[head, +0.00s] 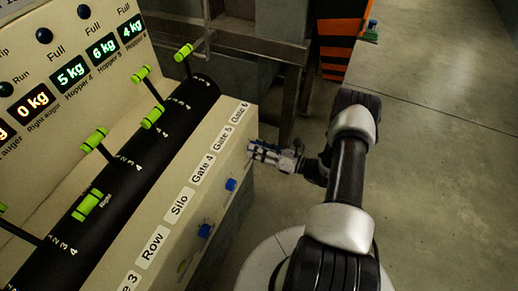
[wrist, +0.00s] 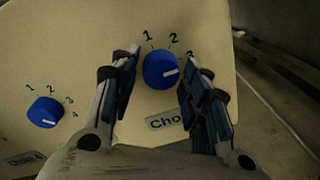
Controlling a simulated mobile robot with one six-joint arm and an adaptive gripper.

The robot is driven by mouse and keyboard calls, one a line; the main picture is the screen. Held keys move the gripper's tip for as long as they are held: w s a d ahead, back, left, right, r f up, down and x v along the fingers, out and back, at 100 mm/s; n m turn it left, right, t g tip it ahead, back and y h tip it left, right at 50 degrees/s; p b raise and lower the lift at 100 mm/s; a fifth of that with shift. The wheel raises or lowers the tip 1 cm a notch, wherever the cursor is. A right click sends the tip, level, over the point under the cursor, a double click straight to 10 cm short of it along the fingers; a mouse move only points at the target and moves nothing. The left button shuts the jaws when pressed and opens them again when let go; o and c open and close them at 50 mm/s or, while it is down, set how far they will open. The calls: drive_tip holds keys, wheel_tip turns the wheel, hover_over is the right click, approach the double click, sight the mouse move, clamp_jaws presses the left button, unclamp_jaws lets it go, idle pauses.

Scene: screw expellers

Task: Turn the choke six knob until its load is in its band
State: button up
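A blue round knob (wrist: 161,69) with a white pointer line sits on the cream panel in the wrist view. Its pointer lies to the right, near the partly hidden 3. The label (wrist: 165,121) below it reads "Cho"; the rest is hidden behind a finger, so its number is not readable. My gripper (wrist: 161,57) is open, one finger on each side of this knob; contact is not clear. In the head view my gripper (head: 276,156) is at the right end of the panel front, below the Gate 6 label (head: 239,112); its knob is hidden there.
Another blue knob (wrist: 45,112) stands left in the wrist view. Blue knobs (head: 231,184) line the panel front in the head view. Green-tipped levers (head: 95,139) stand above. Displays show 4 kg (head: 131,28), 6 kg, 5 kg and an orange 0 kg.

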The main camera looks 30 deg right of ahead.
drive_tip(key=shift+o, duration=0.8)
drive_tip(key=v, duration=1.2)
